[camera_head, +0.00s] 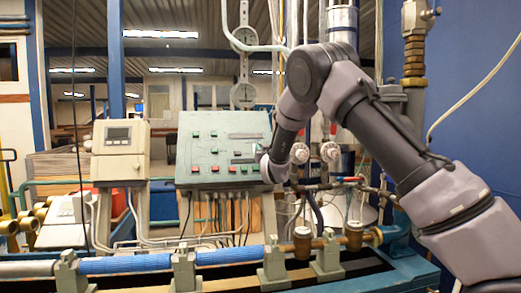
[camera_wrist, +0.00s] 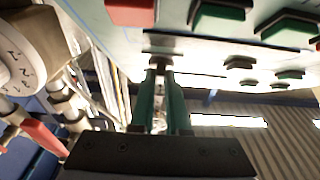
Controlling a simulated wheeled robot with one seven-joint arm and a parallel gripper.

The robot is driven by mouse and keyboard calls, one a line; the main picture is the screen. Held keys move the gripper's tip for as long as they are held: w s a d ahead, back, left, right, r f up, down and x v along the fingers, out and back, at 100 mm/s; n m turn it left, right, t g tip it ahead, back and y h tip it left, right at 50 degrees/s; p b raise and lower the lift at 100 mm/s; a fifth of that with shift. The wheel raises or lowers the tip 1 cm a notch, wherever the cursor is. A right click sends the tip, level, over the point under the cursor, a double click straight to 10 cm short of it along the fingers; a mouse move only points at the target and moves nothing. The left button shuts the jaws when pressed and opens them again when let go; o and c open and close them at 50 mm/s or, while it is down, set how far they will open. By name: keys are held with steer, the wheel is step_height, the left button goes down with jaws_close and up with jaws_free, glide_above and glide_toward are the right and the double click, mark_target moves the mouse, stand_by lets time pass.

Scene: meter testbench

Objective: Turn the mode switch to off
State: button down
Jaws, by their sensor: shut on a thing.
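The control panel (camera_head: 205,150) is a pale green sloped box with green and red buttons, in the middle of the head view. My gripper (camera_head: 257,157) reaches its right edge from the right, and the wrist hides that part of the panel. In the wrist view the panel face (camera_wrist: 225,48) fills the top. The two greenish fingers of my gripper (camera_wrist: 160,85) point up at it and are shut on a small dark knob, the mode switch (camera_wrist: 160,62). Its pointer and setting cannot be made out.
A red button (camera_wrist: 131,11) and a green button (camera_wrist: 219,17) sit close to the fingers. A white dial (camera_wrist: 22,50) is at the left of the wrist view. A beige meter box (camera_head: 121,152) stands left of the panel. Blue pipes (camera_head: 125,264) run along the front.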

steer(key=c, duration=0.9)
jaws_free()
steer(key=shift+s, duration=0.1)
steer(key=v, duration=1)
steer(key=shift+s, duration=0.25)
steer(key=s+d+r+m+g+h, duration=0.2)
steer(key=s+d+r+m+g, duration=0.15)
steer(key=d, duration=0.65)
steer(key=s+d+r+m+g+h, duration=0.15)
steer(key=s+d+r, duration=0.35)
steer(key=d, duration=0.6)
steer(key=s+d+f+m+g, duration=0.1)
steer(key=s+d+g, duration=0.2)
steer(key=s, duration=1.1)
steer(key=s+d+f+m+g, duration=0.1)
steer(key=s+d+g, duration=0.3)
steer(key=s, duration=1.1)
steer(key=shift+s+d, duration=0.25)
steer(key=shift+d, duration=0.65)
